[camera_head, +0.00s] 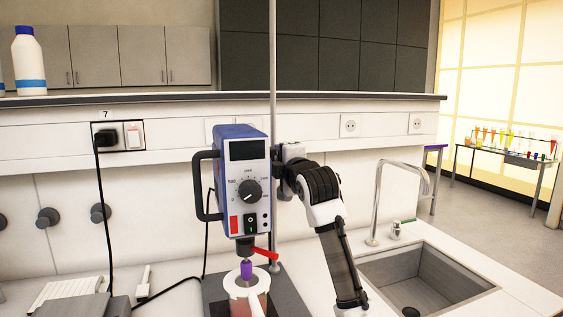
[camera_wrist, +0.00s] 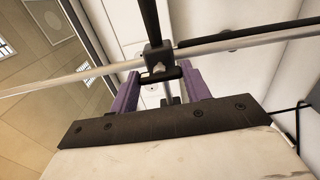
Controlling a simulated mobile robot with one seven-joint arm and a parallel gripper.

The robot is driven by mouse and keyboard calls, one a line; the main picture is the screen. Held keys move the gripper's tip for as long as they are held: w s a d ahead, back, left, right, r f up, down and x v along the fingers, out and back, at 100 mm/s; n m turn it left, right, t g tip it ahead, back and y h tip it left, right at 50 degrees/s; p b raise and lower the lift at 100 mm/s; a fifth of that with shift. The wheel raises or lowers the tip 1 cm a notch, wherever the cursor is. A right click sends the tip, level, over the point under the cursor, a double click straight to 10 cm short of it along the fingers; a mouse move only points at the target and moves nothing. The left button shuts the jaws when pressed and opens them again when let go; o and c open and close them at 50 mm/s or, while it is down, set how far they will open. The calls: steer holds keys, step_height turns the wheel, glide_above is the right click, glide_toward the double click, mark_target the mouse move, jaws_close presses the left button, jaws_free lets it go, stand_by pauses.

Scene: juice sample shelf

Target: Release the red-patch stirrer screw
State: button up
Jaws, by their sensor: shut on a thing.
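The stirrer (camera_head: 241,175) is a blue box with a grey front, a dial and a red patch (camera_head: 234,223) at its lower left. It hangs beside an upright metal rod (camera_head: 273,70). In the wrist view, a small black clamp (camera_wrist: 157,55) sits where the rod (camera_wrist: 60,80) meets a black bar (camera_wrist: 150,18). The screw (camera_wrist: 160,75), with a dark crosspiece, is on the clamp's near side. My gripper (camera_wrist: 160,82) has its two purple fingers on either side of the screw, shut on it. In the head view, my arm hides the fingers and screw.
Below the stirrer are a purple piece (camera_head: 246,268), a red lever (camera_head: 264,253) and a white-rimmed vessel (camera_head: 233,287). A sink (camera_head: 440,268) with a tall tap (camera_head: 378,195) lies right. A black cable (camera_head: 98,200) hangs left. A ledge (camera_head: 330,97) runs behind.

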steer(key=o, duration=1)
steer(key=b+v, duration=0.4)
steer(key=v, duration=1)
